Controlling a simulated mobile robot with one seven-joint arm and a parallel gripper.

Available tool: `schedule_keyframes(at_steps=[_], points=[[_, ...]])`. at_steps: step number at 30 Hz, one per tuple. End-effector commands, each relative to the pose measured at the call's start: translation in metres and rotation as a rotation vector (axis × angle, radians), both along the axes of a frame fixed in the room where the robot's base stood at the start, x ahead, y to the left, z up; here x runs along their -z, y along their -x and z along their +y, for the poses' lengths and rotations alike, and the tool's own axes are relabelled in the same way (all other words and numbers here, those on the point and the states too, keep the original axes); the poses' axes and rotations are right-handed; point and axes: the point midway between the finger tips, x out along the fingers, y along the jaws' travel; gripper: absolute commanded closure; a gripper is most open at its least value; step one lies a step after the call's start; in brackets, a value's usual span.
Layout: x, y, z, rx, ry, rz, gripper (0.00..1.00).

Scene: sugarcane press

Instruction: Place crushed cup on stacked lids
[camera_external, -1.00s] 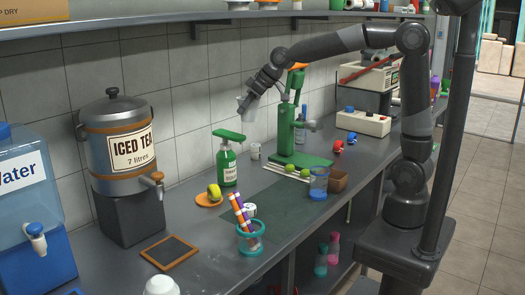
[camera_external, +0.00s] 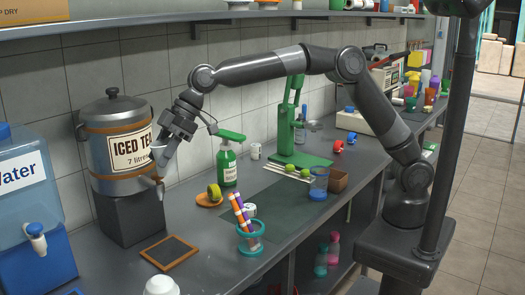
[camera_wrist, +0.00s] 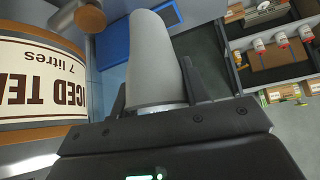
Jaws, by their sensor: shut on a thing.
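My gripper (camera_external: 170,135) is shut on a pale grey-white cup (camera_wrist: 154,55), which fills the middle of the wrist view between the two dark fingers. In the external view the cup (camera_external: 161,160) is small and hangs below my gripper, in front of the iced tea dispenser near its tap. Whether it is crushed is hard to tell. A white rounded object (camera_external: 160,286) at the bottom edge of the external view may be the stacked lids; it is cut off and I cannot be sure.
The iced tea dispenser (camera_external: 115,185) stands close by on a dark block. A framed slate (camera_external: 169,253) lies in front of it. Counter between slate and pen-filled cup is clear.

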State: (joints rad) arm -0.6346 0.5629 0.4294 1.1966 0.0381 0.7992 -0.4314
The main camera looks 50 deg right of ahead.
Motion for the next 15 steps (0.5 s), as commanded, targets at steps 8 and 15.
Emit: schedule_keyframes(at_steps=[8, 15], points=[[0.033, 0.015, 0.021, -0.045, 0.003, 0.002, 0.82], [0.086, 0.015, 0.021, -0.043, 0.002, 0.003, 0.82]])
